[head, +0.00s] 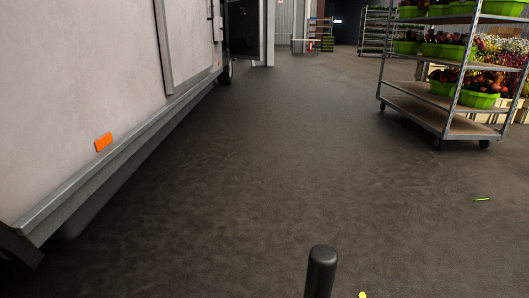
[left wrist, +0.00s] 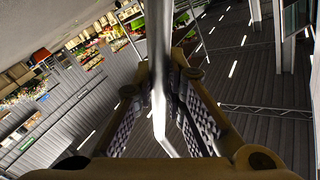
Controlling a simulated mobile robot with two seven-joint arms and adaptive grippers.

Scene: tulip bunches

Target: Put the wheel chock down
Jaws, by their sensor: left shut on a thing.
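In the left wrist view my left gripper (left wrist: 162,70) is shut on a grey metal bar (left wrist: 158,42). The bar runs from the top edge down between the two patterned finger pads and bends near its lower end. I cannot tell whether this bar is part of the wheel chock, and no clear chock body shows in either view. In the head view neither gripper shows. A small yellow bit (head: 362,295) is cut off by the bottom edge of the head view; I cannot tell what it is.
A white truck body (head: 90,90) with a grey lower rail and an orange marker stands on the left. A wheeled rack (head: 450,85) with green crates of flowers stands at the right. A black post (head: 322,270) rises at the bottom. A green stem (head: 482,199) lies right; the middle floor is clear.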

